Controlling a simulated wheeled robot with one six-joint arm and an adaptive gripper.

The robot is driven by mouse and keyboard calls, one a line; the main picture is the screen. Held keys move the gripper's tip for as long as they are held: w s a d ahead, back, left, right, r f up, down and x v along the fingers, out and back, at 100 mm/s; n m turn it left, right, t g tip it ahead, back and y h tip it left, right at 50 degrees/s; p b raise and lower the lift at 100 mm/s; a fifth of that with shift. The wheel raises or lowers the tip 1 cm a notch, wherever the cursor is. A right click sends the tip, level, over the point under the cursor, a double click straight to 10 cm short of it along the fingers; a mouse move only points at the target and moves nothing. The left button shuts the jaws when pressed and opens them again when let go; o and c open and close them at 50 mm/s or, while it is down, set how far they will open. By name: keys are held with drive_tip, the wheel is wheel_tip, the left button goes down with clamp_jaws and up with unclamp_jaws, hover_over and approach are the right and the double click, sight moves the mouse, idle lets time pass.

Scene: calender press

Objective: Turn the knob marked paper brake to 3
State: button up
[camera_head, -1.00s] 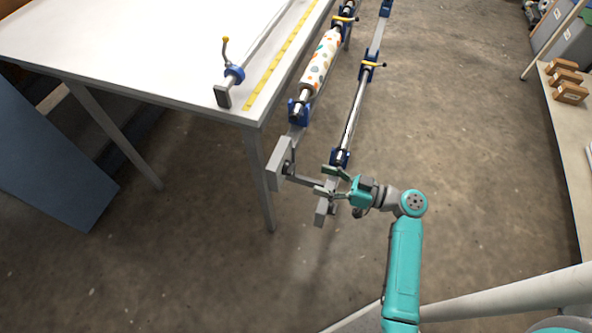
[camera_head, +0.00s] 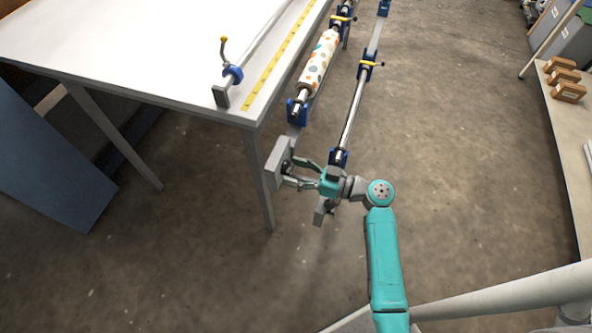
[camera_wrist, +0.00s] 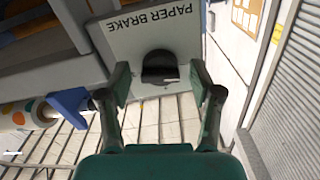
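The paper brake panel (camera_wrist: 180,30) is a grey plate with "PAPER BRAKE" printed upside down in the wrist view. In the head view its box (camera_head: 279,164) sits at the near end of the rail by the table corner. The dark round knob (camera_wrist: 158,66) is on the plate, with a pale mark near its lower edge. Scale numbers are not readable. My gripper (camera_wrist: 158,84) is open, one finger on each side of the knob, with gaps visible between. In the head view my gripper (camera_head: 297,174) reaches the front of the box.
A white table (camera_head: 140,50) with a yellow ruler strip (camera_head: 280,55) stands left of the rails. A dotted paper roll (camera_head: 318,62) and a metal roller (camera_head: 352,115) lie beyond the box. A shelf with small brown boxes (camera_head: 568,92) is at right; the floor between is clear.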

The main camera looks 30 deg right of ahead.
drive_tip(key=c, duration=0.9)
drive_tip(key=shift+m, duration=0.3)
drive_tip(key=m, duration=3.1)
drive_tip(key=shift+r, duration=0.4)
drive_tip(key=shift+m, duration=0.3)
